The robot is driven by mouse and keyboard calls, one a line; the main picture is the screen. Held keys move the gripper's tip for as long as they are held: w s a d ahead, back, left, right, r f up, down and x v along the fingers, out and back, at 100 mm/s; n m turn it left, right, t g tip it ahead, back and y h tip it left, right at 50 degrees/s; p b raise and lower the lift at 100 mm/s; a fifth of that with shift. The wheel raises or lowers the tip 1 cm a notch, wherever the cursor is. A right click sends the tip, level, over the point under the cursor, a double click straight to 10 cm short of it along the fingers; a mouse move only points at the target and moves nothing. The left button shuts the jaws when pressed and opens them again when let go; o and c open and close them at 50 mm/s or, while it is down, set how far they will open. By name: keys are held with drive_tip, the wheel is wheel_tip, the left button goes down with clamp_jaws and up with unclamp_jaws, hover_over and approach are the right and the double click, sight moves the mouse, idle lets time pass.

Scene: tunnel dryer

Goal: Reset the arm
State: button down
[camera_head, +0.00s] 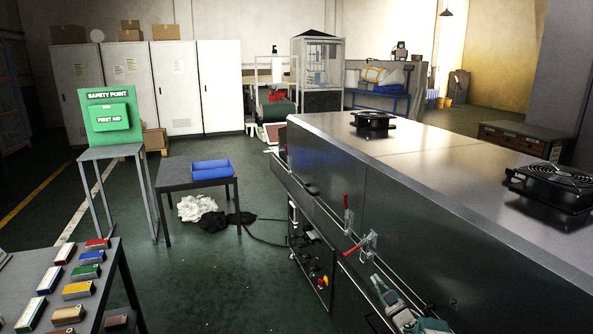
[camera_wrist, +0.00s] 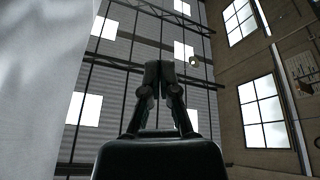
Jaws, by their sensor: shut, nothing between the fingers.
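My gripper (camera_wrist: 160,72) shows in the wrist view, dark, with its two fingers together at the tips and nothing between them. Beyond it are the ceiling, roof beams and windows, so the wrist camera looks upward. A pale surface fills the left side of that view, close by. I cannot make out my gripper in the head view.
A long steel dryer (camera_head: 400,190) with fans (camera_head: 373,121) on top fills the right. A table (camera_head: 85,262) with several coloured boxes stands front left. A small table (camera_head: 176,185) holds a blue bin (camera_head: 212,170).

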wheel_tip(320, 180, up, 11)
drive_tip(key=w+m+h, duration=0.3)
drive_tip(key=h, duration=0.1)
drive_tip(key=s+a+r+m+g+h, duration=0.1)
drive_tip(key=s+r+m+g+h, duration=0.35)
drive_tip(key=r, duration=0.95)
drive_tip(key=s+a+r+m+g+h, duration=0.1)
drive_tip(key=s+a+r+h, duration=0.15)
drive_tip(key=s, duration=0.65)
drive_tip(key=s+a+r+m+g+h, duration=0.1)
drive_tip(key=s+r, duration=0.3)
drive_tip(key=s, duration=0.5)
drive_tip(key=s+a+f+g, duration=0.2)
drive_tip(key=s, duration=0.9)
drive_tip(key=s+a+f+m+g+y, duration=0.1)
drive_tip(key=s+a+f+g, duration=0.1)
drive_tip(key=s, duration=0.9)
drive_tip(key=s+a+f+g+y, duration=0.1)
drive_tip(key=s+a+f+g, duration=0.1)
drive_tip(key=s, duration=0.9)
drive_tip(key=shift+s+a+f+g, duration=0.25)
drive_tip(key=shift+s+g, duration=0.15)
drive_tip(key=shift+g, duration=0.35)
drive_tip(key=shift+d+m, duration=0.15)
drive_tip(key=shift+m, duration=0.2)
